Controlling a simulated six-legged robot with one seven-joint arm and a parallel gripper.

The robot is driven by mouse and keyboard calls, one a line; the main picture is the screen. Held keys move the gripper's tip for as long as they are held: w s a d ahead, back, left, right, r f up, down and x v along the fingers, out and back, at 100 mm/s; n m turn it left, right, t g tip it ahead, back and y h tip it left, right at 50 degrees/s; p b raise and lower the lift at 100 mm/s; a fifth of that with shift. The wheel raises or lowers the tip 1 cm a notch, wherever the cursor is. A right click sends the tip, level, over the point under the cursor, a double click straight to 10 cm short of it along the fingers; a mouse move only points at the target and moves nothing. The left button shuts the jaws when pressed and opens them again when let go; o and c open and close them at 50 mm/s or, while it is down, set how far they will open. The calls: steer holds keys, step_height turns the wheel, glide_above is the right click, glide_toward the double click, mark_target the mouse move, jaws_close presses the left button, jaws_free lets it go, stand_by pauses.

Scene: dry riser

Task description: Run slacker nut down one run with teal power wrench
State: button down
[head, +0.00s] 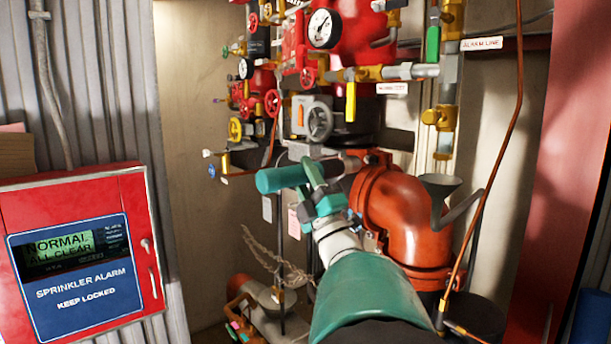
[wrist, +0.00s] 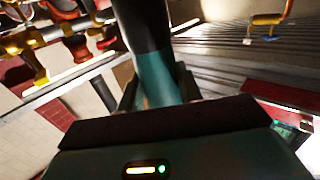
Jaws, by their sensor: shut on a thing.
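The teal power wrench (head: 280,179) lies roughly level across my gripper (head: 317,186) in the head view. In the wrist view the wrench (wrist: 157,72) shows as a teal body with a black upper part, between the fingers of my gripper (wrist: 158,92), which is shut on it. The wrench's dark working end is near the orange-red pipe coupling (head: 372,195) in the head view. The gripper hides part of this area. The coupling's bolts are small, and I cannot tell which nut is slacker or whether the wrench touches one.
Red valves, a gauge (head: 323,28) and yellow fittings crowd above and behind the gripper. A grey funnel (head: 440,187) and a thin copper tube (head: 487,150) stand at right. A red alarm box (head: 80,250) is at left.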

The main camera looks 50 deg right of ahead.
mark_target(335, 175)
steer(key=shift+s+r, duration=0.2)
stand_by(0.3)
steer(key=shift+s+d, duration=0.2)
steer(key=shift+d, duration=0.75)
steer(key=shift+s+d, duration=0.25)
steer(key=shift+d, duration=0.7)
steer(key=shift+s+d, duration=0.2)
steer(key=shift+d, duration=0.75)
steer(key=shift+s+d, duration=0.1)
steer(key=shift+d, duration=0.35)
steer(key=shift+s+d+f, duration=0.1)
steer(key=shift+d+f, duration=0.1)
steer(key=shift+d, duration=0.25)
steer(key=shift+a, duration=0.15)
steer(key=shift+w+a+r, duration=0.1)
steer(key=shift+w+a, duration=0.15)
steer(key=shift+a, duration=0.7)
steer(key=shift+w+a, duration=0.2)
steer(key=shift+a, duration=0.8)
steer(key=shift+w+a+r, duration=0.1)
steer(key=shift+w+a, duration=0.15)
steer(key=shift+a, duration=0.7)
